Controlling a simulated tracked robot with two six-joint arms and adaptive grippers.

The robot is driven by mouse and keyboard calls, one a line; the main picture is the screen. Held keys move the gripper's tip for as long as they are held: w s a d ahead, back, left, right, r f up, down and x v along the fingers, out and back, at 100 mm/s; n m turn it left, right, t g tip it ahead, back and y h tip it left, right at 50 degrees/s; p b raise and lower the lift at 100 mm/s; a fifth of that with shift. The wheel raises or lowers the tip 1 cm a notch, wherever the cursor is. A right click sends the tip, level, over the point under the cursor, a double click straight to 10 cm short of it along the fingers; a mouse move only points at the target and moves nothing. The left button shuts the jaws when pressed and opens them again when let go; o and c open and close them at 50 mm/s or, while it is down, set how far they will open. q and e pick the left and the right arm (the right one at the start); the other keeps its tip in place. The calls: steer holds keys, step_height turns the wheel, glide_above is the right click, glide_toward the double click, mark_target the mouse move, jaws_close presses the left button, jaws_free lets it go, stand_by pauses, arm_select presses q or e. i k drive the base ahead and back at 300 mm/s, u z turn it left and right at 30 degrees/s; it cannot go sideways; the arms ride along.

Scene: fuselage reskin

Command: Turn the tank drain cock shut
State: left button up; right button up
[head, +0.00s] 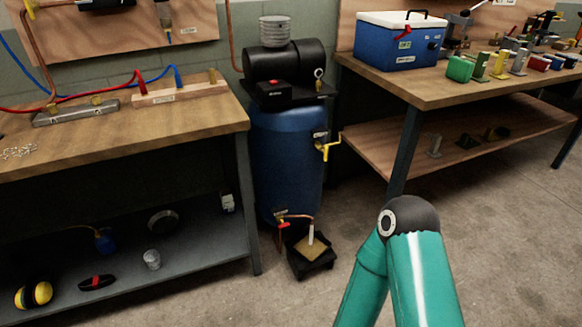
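The blue tank (272,165) stands upright between the two benches, with a black compressor (285,68) on top. Low on its front is what looks like the drain cock (283,222), with a small red handle and a copper-coloured outlet pipe (300,217) bending to the right. The handle appears to point downward, but it is too small to tell its exact setting. Higher on the tank's right side is a yellow-handled valve (328,147). One of my teal arms rises at the bottom right, showing only its links and a dark joint. Neither gripper is in view.
A black tray (312,269) with a brownish pad and a pale upright piece sits on the floor below the outlet. The left bench (110,140) and right bench (440,85) flank the tank. Concrete floor (500,230) is clear at the right.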

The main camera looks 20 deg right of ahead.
mark_target(283, 224)
steer(key=u, duration=0.05)
steer(key=k, duration=0.5)
steer(key=z, duration=0.55)
steer(key=i, duration=1)
steer(key=u, duration=0.5)
